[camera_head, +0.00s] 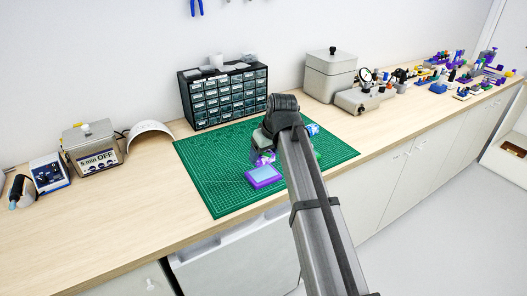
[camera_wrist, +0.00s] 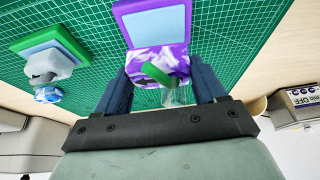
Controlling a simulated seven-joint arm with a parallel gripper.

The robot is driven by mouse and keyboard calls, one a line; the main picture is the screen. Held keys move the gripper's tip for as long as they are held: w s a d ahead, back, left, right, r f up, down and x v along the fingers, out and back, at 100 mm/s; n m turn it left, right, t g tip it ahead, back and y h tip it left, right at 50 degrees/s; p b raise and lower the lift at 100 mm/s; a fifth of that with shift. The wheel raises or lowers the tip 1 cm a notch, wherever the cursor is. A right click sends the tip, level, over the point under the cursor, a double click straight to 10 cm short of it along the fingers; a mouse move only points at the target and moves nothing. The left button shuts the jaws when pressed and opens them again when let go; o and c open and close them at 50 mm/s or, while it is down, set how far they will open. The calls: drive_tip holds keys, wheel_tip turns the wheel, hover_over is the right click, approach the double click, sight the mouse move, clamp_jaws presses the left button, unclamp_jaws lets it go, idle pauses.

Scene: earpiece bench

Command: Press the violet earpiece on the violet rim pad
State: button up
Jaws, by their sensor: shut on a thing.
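The violet earpiece (camera_wrist: 172,58), marbled violet and white with a green bar and a clear stem, is between the two dark fingers of my gripper (camera_wrist: 162,88), which is shut on it. In the head view it shows as a small violet patch (camera_head: 263,158) beside my wrist. The violet rim pad (camera_wrist: 153,25), a pale blue square with a violet edge, lies on the green mat just beyond the earpiece; it also shows in the head view (camera_head: 263,175). I cannot tell whether earpiece and pad touch. My arm hides much of the gripper in the head view.
A green-edged block (camera_wrist: 50,55) with a grey piece and a blue-and-white earpiece (camera_wrist: 47,95) stands to the left in the wrist view. A drawer cabinet (camera_head: 225,95) stands behind the green mat (camera_head: 215,185). The mat's left part is clear.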

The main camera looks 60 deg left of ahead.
sight(264, 165)
drive_tip(key=shift+s, duration=0.1)
drive_tip(key=shift+f, duration=2.2)
drive_tip(key=shift+f, duration=0.3)
idle(0.4)
drive_tip(key=o, duration=1.3)
drive_tip(key=v, duration=1.4)
drive_tip(key=shift+s, duration=0.15)
drive_tip(key=shift+f, duration=0.15)
